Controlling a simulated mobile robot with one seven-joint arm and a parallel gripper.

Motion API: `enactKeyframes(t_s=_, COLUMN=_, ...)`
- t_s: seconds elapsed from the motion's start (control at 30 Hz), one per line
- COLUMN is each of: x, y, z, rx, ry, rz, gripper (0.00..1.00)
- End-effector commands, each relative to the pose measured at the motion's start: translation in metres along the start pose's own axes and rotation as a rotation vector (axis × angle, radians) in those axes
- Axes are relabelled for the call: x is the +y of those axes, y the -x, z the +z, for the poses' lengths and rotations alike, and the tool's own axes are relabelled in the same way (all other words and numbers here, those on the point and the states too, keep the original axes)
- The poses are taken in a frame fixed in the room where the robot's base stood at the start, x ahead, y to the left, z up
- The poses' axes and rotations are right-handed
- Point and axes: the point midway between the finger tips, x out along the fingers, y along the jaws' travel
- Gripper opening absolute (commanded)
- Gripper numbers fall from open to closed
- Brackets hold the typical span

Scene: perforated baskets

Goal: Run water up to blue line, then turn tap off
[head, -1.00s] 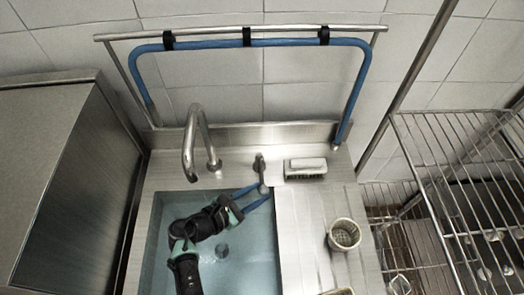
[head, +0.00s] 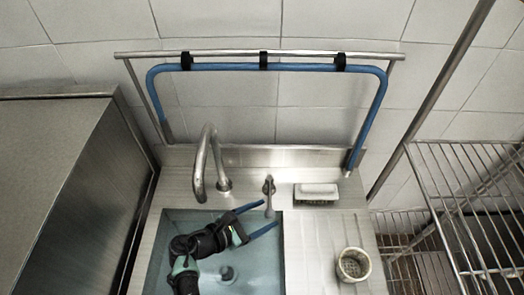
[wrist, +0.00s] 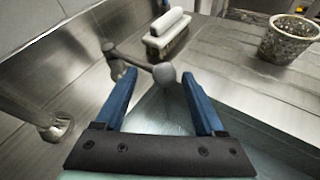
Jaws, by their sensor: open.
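The steel sink basin (head: 154,262) holds a pale blue surface that looks like water, with a round drain (head: 227,272) showing through. The curved spout (head: 200,165) hangs over its back edge, with no stream visible. The tap lever (head: 269,186) stands right of the spout. My gripper (head: 270,213) is open at the basin's back right, its blue fingers pointing at the lever. In the wrist view, the lever's round end (wrist: 164,73) appears between the fingertips (wrist: 158,77); contact cannot be told. I cannot make out a blue line on the basin wall.
A brush (head: 316,192) lies right of the lever. A perforated cup (head: 353,265) stands on the drainboard (head: 312,245). A blue hose (head: 262,67) runs along the rail behind. A steel cabinet (head: 60,190) is left, and a wire rack (head: 475,200) is right.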

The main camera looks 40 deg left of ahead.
Motion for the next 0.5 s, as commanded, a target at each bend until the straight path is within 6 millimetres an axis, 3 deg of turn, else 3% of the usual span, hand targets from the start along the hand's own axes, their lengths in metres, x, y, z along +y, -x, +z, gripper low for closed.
enactKeyframes(t_s=0.23, x=-0.001, y=0.012, z=-0.001, rx=0.002, ry=0.001, rz=0.000, gripper=0.71)
enactKeyframes(t_s=0.5, x=0.000, y=0.067, z=-0.002, rx=0.002, ry=0.000, rz=0.002, gripper=0.71)
